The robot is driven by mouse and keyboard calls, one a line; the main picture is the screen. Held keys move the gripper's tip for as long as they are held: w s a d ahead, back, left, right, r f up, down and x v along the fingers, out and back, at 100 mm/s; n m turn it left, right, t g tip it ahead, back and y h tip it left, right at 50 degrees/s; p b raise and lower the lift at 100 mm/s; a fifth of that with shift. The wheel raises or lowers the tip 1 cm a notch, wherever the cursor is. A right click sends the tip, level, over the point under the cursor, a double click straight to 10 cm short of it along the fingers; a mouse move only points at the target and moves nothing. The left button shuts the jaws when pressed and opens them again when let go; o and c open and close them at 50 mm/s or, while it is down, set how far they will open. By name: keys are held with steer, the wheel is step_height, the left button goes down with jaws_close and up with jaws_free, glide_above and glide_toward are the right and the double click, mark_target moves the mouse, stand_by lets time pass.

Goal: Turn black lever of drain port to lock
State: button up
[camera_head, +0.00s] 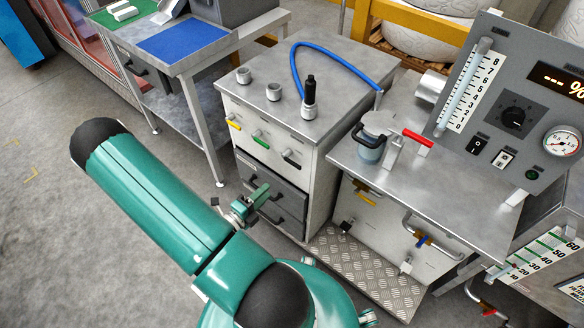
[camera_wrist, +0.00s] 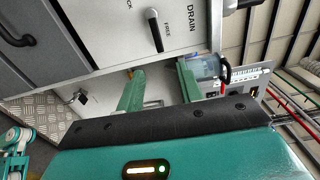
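The black lever (camera_head: 292,161) is the rightmost of three levers on the front of the light grey cabinet. In the wrist view the black lever (camera_wrist: 155,32) lies between the printed words, with DRAIN on the right, FREE beside its lower end and a cut-off word ending in "CK" at upper left. My gripper (camera_head: 262,192) is in front of the cabinet, below and left of the lever. In the wrist view my gripper (camera_wrist: 159,67) has its two green fingers apart with nothing between them. The fingertips are clear of the lever.
A yellow lever (camera_head: 234,125) and a green lever (camera_head: 260,140) are on the same panel. Dark drawers (camera_head: 272,193) with handles lie below. A blue hose (camera_head: 297,62) arches over the cabinet top. A bench with a gauge panel (camera_head: 520,100) stands to the right.

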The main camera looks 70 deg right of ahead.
mark_target(294, 166)
steer(key=shift+n, duration=0.3)
steer(key=x, duration=1.4)
steer(key=shift+f, duration=0.2)
jaws_close()
